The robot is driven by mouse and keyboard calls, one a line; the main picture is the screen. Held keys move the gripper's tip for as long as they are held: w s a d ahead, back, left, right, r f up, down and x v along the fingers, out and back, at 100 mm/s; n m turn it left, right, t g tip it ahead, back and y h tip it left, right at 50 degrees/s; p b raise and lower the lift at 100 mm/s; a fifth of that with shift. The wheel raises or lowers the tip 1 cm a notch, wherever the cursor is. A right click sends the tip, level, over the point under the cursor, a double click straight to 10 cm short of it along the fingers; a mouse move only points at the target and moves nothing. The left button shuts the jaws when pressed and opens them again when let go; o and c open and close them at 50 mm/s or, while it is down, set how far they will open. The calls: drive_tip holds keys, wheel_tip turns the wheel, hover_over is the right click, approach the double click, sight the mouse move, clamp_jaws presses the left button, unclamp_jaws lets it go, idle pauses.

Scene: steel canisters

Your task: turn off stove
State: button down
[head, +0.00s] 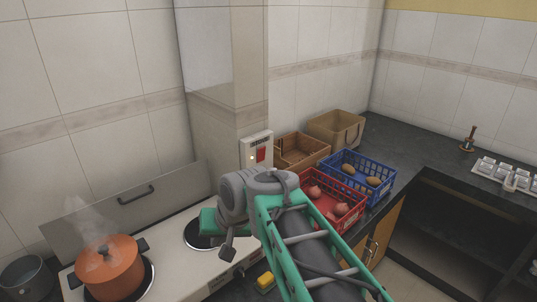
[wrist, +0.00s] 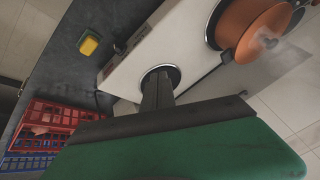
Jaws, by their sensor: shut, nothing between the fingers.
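The stove (head: 168,238) is a white top with round burners, in the lower left of the head view. An orange lidded pot (head: 110,268) steams on its left burner; the pot also shows in the wrist view (wrist: 250,28). A second burner (head: 190,237) is bare and partly hidden by my arm. A wall box (head: 257,150) with a red switch and a small lit lamp is on the pillar behind my arm. My gripper (wrist: 157,75) is shut and empty, its dark fingers in front of the bare burner in the wrist view. In the head view its fingertips are hidden.
A red crate (head: 335,213) and a blue crate (head: 378,165) with food stand right of my arm. Two brown boxes (head: 335,128) are behind them. A yellow sponge (head: 265,281) lies near the stove's front. A grey pot (head: 22,275) is far left.

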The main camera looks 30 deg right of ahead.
drive_tip(key=w+d+r+m+t+b, duration=0.1)
drive_tip(key=w+d+r+m+t, duration=0.25)
drive_tip(key=d, duration=0.55)
drive_tip(key=w+d+r+m+t+b, duration=0.25)
drive_tip(key=d+r+m, duration=0.2)
drive_tip(key=d, duration=0.55)
drive_tip(key=s+d+r+m+t, duration=0.1)
drive_tip(key=s+d+r+m, duration=0.2)
drive_tip(key=d, duration=0.4)
drive_tip(key=shift+s+d+r+m+y, duration=0.35)
drive_tip(key=shift+r+m, duration=0.25)
drive_tip(key=shift+r, duration=0.15)
approach(261, 151)
wheel_tip(261, 151, down, 3)
drive_tip(key=w, duration=0.3)
drive_tip(key=w+p, duration=0.1)
drive_tip(key=shift+w+a, duration=0.3)
drive_tip(key=shift+w, duration=0.1)
drive_tip(key=shift+w+r, duration=0.1)
drive_tip(key=shift+w, duration=0.4)
